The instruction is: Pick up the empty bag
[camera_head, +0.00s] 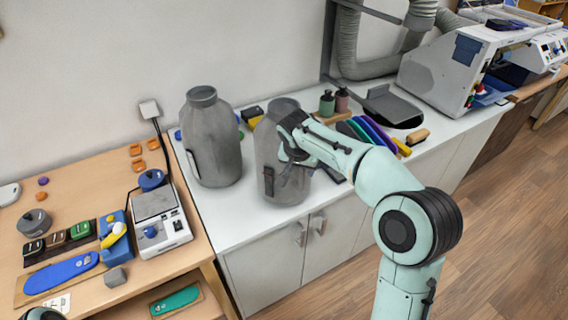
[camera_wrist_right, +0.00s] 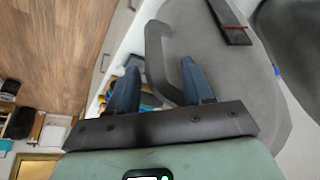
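Two grey, bottle-shaped bags stand upright on the white counter. One is the left bag (camera_head: 211,140); the other is the right bag (camera_head: 271,150), partly hidden by my right arm. I cannot tell from their look which is empty. My right gripper (camera_head: 290,165) is at the right bag's side. In the right wrist view, my right gripper's two dark fingers (camera_wrist_right: 160,85) are apart. The grey loop handle (camera_wrist_right: 156,60) of the near bag runs between them, with gaps visible, so it is not clamped.
The counter (camera_head: 232,222) also holds dark bottles (camera_head: 327,104), coloured insoles (camera_head: 372,130) and a grey machine (camera_head: 450,70) further right. The wooden table (camera_head: 95,205) at left carries a scale (camera_head: 158,218) and a blue insole (camera_head: 61,272). Free counter lies before the bags.

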